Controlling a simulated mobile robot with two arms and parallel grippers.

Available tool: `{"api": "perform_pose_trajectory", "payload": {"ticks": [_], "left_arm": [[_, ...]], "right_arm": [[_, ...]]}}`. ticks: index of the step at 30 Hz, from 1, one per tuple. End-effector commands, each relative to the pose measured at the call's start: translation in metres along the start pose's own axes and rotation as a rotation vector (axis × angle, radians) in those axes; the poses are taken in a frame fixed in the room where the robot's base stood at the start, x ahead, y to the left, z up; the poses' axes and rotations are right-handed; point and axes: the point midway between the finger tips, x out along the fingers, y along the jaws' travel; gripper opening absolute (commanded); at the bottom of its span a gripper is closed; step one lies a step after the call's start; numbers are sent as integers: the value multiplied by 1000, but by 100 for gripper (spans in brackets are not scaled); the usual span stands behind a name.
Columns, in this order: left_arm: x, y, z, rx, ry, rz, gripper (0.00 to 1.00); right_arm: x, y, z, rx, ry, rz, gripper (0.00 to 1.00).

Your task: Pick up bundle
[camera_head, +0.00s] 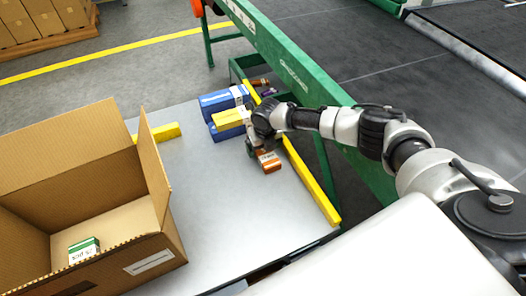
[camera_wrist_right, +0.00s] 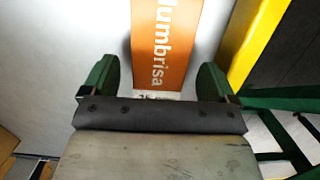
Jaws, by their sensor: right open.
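An orange carton bundle (camera_head: 270,163) lies on the grey table beside my right gripper. In the right wrist view the orange carton (camera_wrist_right: 165,40) with white lettering lies ahead of and between the fingertips. My right gripper (camera_head: 251,147) is open; its two green fingers (camera_wrist_right: 157,80) stand apart on either side of the carton's near end. A gap shows on both sides, and whether the fingers are level with the carton is hard to tell. My left gripper is not in view.
Blue cartons (camera_head: 222,101) lie left of the gripper. An open cardboard box (camera_head: 150,255) holds a green and white carton (camera_head: 84,249). A yellow rail (camera_head: 312,183) borders the table's right side, beside a green conveyor frame (camera_head: 290,65). The table's middle is clear.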

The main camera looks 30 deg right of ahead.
Motion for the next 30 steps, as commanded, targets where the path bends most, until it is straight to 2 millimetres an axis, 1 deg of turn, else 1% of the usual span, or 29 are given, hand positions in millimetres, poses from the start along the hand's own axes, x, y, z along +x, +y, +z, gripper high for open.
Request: {"api": "perform_pose_trajectory", "payload": {"ticks": [1,3,11,14,22,23,30], "left_arm": [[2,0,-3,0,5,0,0],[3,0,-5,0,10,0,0],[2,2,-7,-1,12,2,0],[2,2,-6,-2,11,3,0],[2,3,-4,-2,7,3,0],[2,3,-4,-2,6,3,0],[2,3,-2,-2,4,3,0]], "right_arm": [[8,1,0,1,2,0,88],[12,0,0,1,0,1,88],[14,0,0,1,0,1,88],[14,0,0,1,0,1,74],[14,0,0,1,0,0,33],[14,0,0,1,0,1,32],[13,0,0,1,-1,1,32]]}}
